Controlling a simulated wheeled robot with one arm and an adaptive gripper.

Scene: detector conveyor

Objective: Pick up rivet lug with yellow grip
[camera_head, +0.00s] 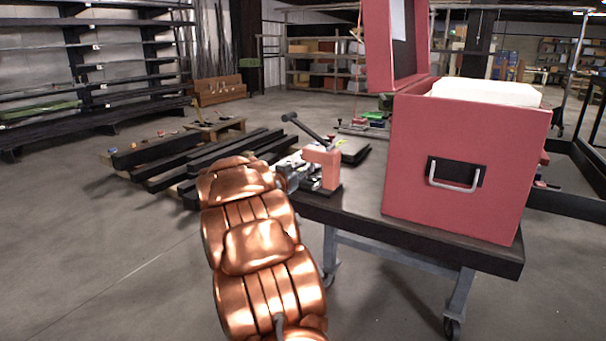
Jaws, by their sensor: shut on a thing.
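My copper arm reaches from the bottom of the view to the left end of the table. My gripper (287,175) is partly visible as grey metal parts at the arm's far end, beside a salmon-red bench tool (322,166) with a long black lever. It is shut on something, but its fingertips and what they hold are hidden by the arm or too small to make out. I cannot pick out a rivet lug or a yellow grip.
A large red case (460,130) with its lid raised and white material inside stands on the dark table (365,208). Small red and green items lie behind the bench tool. Open floor lies at the front left.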

